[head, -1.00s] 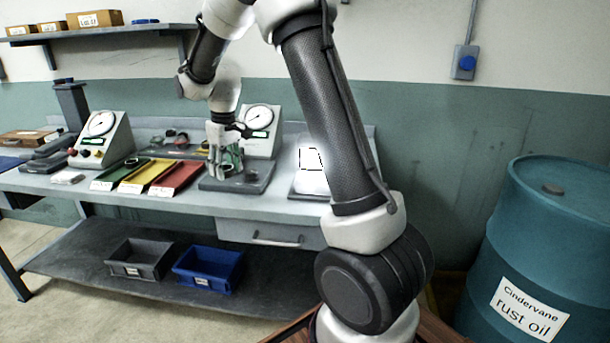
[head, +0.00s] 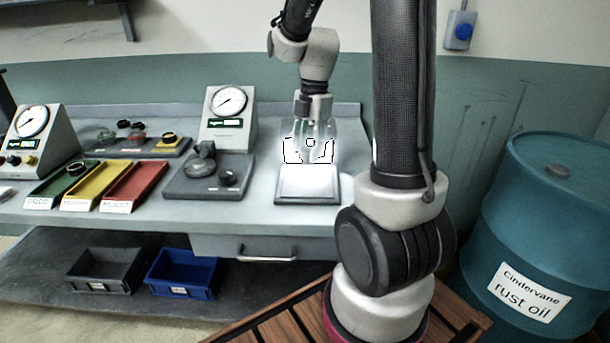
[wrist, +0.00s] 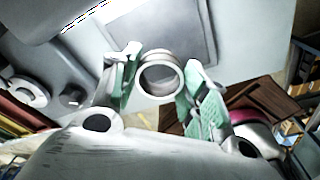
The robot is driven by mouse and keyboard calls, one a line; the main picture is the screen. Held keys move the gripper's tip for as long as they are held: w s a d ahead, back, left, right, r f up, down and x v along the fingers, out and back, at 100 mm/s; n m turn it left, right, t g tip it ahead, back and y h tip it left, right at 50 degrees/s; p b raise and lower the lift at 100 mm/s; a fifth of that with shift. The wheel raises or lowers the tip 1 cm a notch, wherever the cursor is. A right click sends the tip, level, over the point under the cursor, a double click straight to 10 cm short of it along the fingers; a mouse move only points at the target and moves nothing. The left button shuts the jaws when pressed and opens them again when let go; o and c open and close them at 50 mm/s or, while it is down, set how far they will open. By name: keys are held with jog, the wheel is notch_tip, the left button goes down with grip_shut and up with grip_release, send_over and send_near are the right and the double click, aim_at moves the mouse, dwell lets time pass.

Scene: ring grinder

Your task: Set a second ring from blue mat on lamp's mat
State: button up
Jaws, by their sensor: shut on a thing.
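My gripper (head: 310,154) is above the lamp's mat (head: 307,197), a pale, brightly lit plate with a dark edge at the right of the bench. Glare washes out the fingertips and the lamp behind them in the head view. In the wrist view my gripper (wrist: 158,78) has its green fingers shut on a metal ring (wrist: 160,92), with the opening facing the camera. The mat shows as a grey square (wrist: 165,35) beyond the ring, which appears apart from it. I cannot make out any other ring on the mat through the glare.
A dial gauge (head: 228,105) and a dark plate (head: 180,185) with round parts stand left of the lamp's mat. Green, yellow and red trays (head: 133,183) lie further left. A teal drum (head: 560,220) stands right.

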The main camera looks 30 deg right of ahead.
aim_at(307, 183)
notch_tip(307, 183, down, 8)
jog(key=shift+r, duration=0.15)
dwell(0.3)
jog(key=o, duration=1.1)
notch_tip(307, 183, up, 12)
jog(key=d, duration=0.1)
jog(key=shift+s+a+r+m+t+h, duration=0.25)
jog(key=shift+s+a+r+m+t, duration=0.75)
jog(key=shift+s+m, duration=2.15)
jog(key=shift+s+a+r+m+t+h, duration=0.2)
jog(key=shift+s+a+r+m+t, duration=0.35)
jog(key=shift+s+r+m, duration=1.75)
jog(key=shift+s+a+r+m+t+h, duration=0.3)
jog(key=shift+s+a+m+t, duration=0.45)
jog(key=shift+s+m, duration=3.2)
jog(key=shift+w+d+m, duration=0.15)
jog(key=shift+w+m, duration=0.95)
jog(key=shift+w, duration=0.05)
